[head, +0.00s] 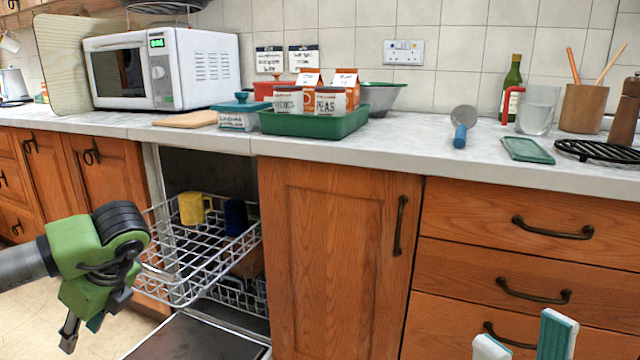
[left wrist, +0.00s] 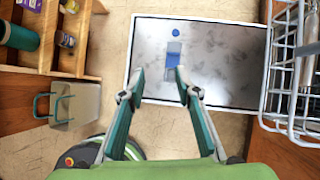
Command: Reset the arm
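My left gripper (head: 82,328) is green and grey and hangs at the left of the head view, in front of the open dishwasher's racks, with its fingers pointing down. In the left wrist view its two fingers (left wrist: 159,84) stand apart with nothing between them, above the lowered dishwasher door (left wrist: 210,85). My right gripper (head: 524,341) shows only its fingertips at the bottom right, in front of the drawers. The tips are apart and nothing shows between them; the rest is out of the frame.
The pulled-out dishwasher rack (head: 190,262) holds a yellow mug (head: 192,208) and a dark blue cup (head: 236,217), close beside my left gripper. The counter carries a microwave (head: 165,70), a green tray (head: 315,123) and a glass jug (head: 538,108). A bin (left wrist: 75,105) stands on the floor.

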